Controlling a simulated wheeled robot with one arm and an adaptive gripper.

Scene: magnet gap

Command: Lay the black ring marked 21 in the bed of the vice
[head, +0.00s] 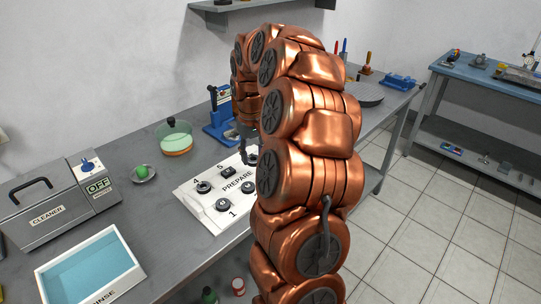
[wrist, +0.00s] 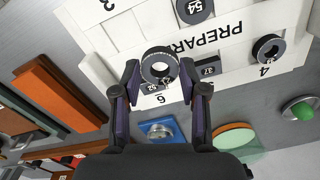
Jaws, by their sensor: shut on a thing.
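My gripper (wrist: 160,72) is shut on a dark ring (wrist: 147,65), with one finger on each side of it. The ring is over the white board near the number 6; a small dark tag shows at its lower edge, and I cannot read its number surely. In the head view my gripper (head: 248,150) is at the far part of the board, and my arm hides much of it. A blue part with a round metal piece (wrist: 160,129) shows below the ring in the wrist view.
The white PREPARE board (head: 188,197) holds several other dark parts, including one marked 54 (wrist: 194,9) and a ring by number 4 (wrist: 267,48). A lidded glass dish (head: 175,138), a green ball on a saucer (head: 143,173), the cleaner (head: 60,205) and the rinse tray (head: 128,240) stand left.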

